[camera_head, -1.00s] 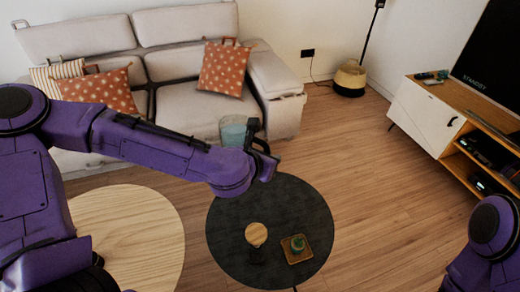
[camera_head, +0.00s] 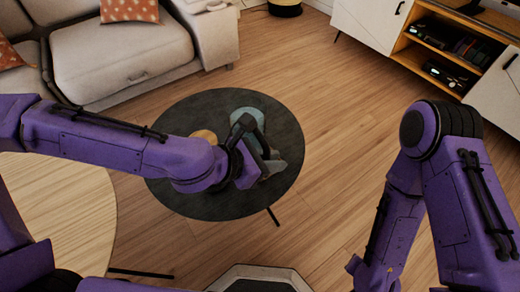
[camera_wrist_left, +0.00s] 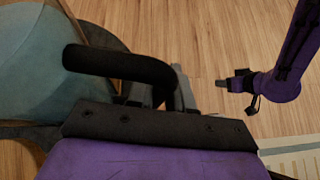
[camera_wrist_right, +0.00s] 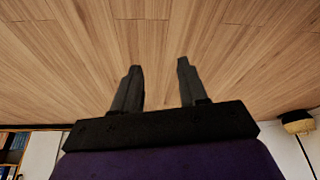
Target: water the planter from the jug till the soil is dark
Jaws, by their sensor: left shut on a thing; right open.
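The jug (camera_head: 246,112) is pale blue with a black handle. It is over the dark round table in the head view, and its body (camera_wrist_left: 45,85) fills the left side of the left wrist view. My left gripper (camera_head: 258,148) is shut on the black handle (camera_wrist_left: 120,65). I cannot tell the jug's exact tilt. The planter and its soil are not visible now; my left gripper and the jug cover that part of the table. My right gripper (camera_wrist_right: 158,70) is open and empty above bare floor; it also shows in the left wrist view (camera_wrist_left: 238,83).
The dark round table (camera_head: 185,190) holds a wooden-topped round object (camera_head: 205,136), partly hidden by my left arm. A pale wood table (camera_head: 65,205) stands at the left. A sofa (camera_head: 130,60) is behind, and a media cabinet (camera_head: 400,40) at upper right. Open floor lies between.

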